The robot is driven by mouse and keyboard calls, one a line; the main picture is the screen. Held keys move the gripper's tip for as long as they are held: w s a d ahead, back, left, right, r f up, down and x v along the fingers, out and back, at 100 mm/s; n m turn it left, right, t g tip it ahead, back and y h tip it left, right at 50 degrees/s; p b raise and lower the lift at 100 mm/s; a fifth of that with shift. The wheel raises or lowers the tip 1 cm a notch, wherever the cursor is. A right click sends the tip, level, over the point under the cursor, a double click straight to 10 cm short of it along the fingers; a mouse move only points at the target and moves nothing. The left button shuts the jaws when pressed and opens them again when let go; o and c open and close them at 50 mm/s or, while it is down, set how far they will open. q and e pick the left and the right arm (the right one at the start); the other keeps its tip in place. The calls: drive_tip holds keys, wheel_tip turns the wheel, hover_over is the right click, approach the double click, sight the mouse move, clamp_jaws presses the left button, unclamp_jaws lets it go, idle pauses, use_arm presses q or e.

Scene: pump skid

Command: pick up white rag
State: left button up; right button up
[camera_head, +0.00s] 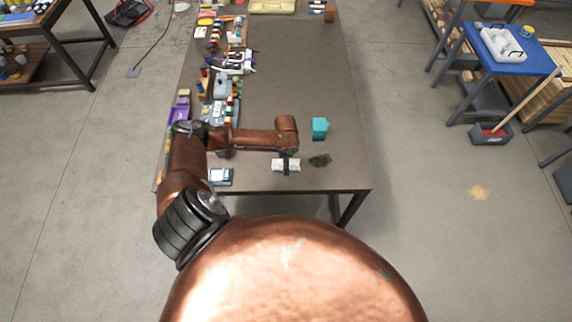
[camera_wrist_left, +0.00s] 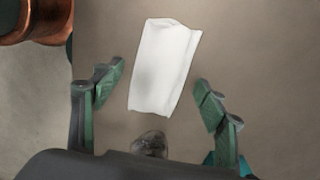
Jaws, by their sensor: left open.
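The white rag (camera_head: 277,165) lies on the near part of the grey-brown table, partly hidden by my left gripper (camera_head: 288,165) in the head view. In the left wrist view the rag (camera_wrist_left: 163,65) is a flat, slightly creased white rectangle, tilted a little. My left gripper (camera_wrist_left: 158,90) is open there, its green-padded fingers spread on either side of the rag's lower end. The rag appears apart from both fingers. I cannot tell the exact height of the fingers above the table. My right gripper is in neither view.
A teal box (camera_head: 320,128) stands behind and right of the rag. A dark crumpled thing (camera_head: 320,160) lies right of it. Several items line the table's left side. The table's (camera_head: 338,90) right side is clear.

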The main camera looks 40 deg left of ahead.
use_arm(q)
drive_tip(key=shift+f, duration=0.4)
drive_tip(key=shift+c, duration=0.2)
drive_tip(key=c, duration=1.2)
drive_tip(key=shift+r, duration=0.1)
drive_tip(key=shift+r, duration=0.5)
drive_tip(key=s+d+r, duration=0.1)
drive_tip(key=s+r, duration=0.3)
drive_tip(key=s+d+r+b, duration=0.1)
drive_tip(key=s+d+r, duration=0.1)
drive_tip(key=s+r, duration=0.2)
drive_tip(key=s+d+r+b, duration=0.1)
drive_tip(key=s+d+r, duration=0.1)
drive_tip(key=s+r, duration=0.2)
drive_tip(key=shift+s+d, duration=0.1)
drive_tip(key=shift+s, duration=0.45)
